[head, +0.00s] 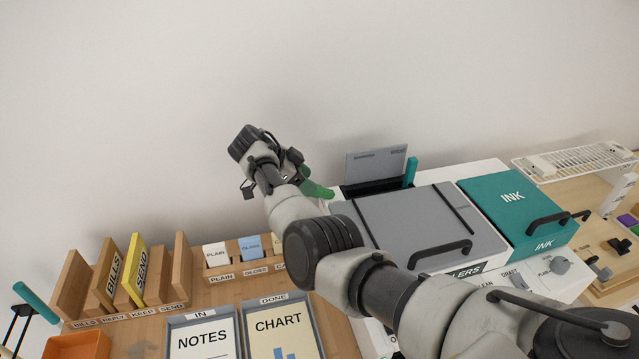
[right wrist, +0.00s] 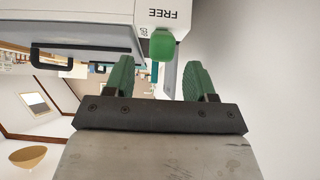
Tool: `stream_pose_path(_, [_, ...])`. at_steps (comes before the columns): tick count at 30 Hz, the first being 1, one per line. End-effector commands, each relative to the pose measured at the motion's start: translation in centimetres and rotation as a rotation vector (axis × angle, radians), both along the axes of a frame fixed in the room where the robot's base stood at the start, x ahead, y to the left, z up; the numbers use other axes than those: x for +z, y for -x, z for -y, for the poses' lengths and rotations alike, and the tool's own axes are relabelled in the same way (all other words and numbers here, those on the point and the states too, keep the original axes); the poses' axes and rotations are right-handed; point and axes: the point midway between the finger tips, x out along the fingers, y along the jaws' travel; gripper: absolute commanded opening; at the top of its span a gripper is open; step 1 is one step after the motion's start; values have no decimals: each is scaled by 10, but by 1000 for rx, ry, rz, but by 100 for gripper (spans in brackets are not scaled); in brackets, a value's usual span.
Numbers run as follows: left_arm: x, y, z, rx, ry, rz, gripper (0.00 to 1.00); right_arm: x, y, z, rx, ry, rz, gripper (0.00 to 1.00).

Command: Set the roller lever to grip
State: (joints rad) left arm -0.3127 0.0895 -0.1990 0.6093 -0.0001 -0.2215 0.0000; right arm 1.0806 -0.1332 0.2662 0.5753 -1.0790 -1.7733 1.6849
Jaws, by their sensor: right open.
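The roller lever (right wrist: 162,45) shows in the right wrist view as a green block on the white side of the printer (right wrist: 90,14), just below the upside-down FREE label. A second label beside it is partly covered, and I cannot tell the lever's setting for sure. My right gripper (right wrist: 158,80) is open, with one green finger on each side of the lever's line. The lever appears ahead of the fingertips, apart from them. In the head view my right gripper (head: 314,188) is at the left side of the grey-lidded printer (head: 400,220); the lever cannot be made out there. My left gripper is not in view.
A teal INK box (head: 510,210) adjoins the grey lid on the right. Wooden slots (head: 180,275), card holders and IN and DONE trays (head: 197,318) lie to the left. The wall (head: 200,100) rises close behind. My right arm crosses in front of the printer.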

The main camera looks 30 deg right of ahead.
Motion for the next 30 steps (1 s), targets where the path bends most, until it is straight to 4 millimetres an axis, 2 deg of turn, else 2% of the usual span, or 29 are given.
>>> stream_pose_path(3, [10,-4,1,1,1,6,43,-14,5,16,-4,0,-4,55])
stream_pose_path(9, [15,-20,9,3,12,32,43,-32,8,32,-1,-1,-2,55])
stream_pose_path(20, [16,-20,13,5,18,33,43,-37,9,36,0,-1,0,55])
stream_pose_path(23, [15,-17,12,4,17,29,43,-37,9,36,0,-1,0,43])
stream_pose_path(30, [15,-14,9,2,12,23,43,-37,9,36,0,-1,0,6])
